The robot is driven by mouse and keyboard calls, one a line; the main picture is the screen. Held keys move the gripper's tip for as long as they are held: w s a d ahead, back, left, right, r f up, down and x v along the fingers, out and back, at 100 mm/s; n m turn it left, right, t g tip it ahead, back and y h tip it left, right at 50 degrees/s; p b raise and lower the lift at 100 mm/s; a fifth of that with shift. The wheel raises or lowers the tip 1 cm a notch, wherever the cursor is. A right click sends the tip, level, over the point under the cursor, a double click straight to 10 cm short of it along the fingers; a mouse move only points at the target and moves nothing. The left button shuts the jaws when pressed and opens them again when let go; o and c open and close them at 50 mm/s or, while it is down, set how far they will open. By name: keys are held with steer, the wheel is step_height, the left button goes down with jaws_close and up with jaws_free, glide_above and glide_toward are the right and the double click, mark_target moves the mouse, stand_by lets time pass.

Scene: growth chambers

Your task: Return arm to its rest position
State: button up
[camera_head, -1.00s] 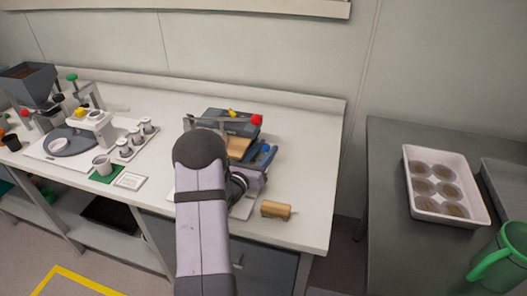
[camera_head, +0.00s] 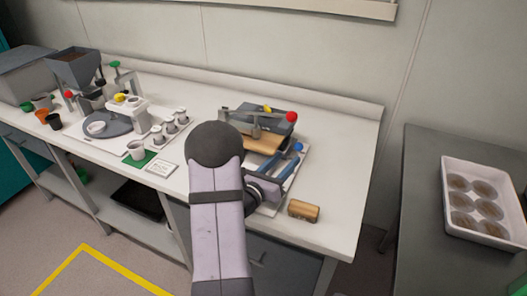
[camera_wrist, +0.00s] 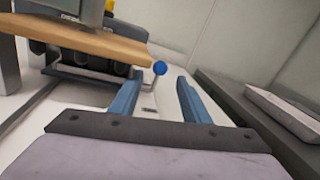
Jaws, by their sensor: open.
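My arm rises in the middle of the head view, in front of the bench device. My gripper (camera_wrist: 160,100) shows in the wrist view as two blue fingers set apart, with nothing between them. In the head view, my gripper is partly hidden behind my arm, close to the device's front. The device (camera_head: 268,121) is dark grey with a wooden board, a red knob and a blue knob (camera_head: 298,147). The blue knob (camera_wrist: 160,68) also shows beyond the fingers in the wrist view. I cannot tell whether the fingers touch anything.
A white tray of round dishes (camera_head: 455,222) sits on the dark table at right.

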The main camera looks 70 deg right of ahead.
steer(key=shift+r, duration=0.1)
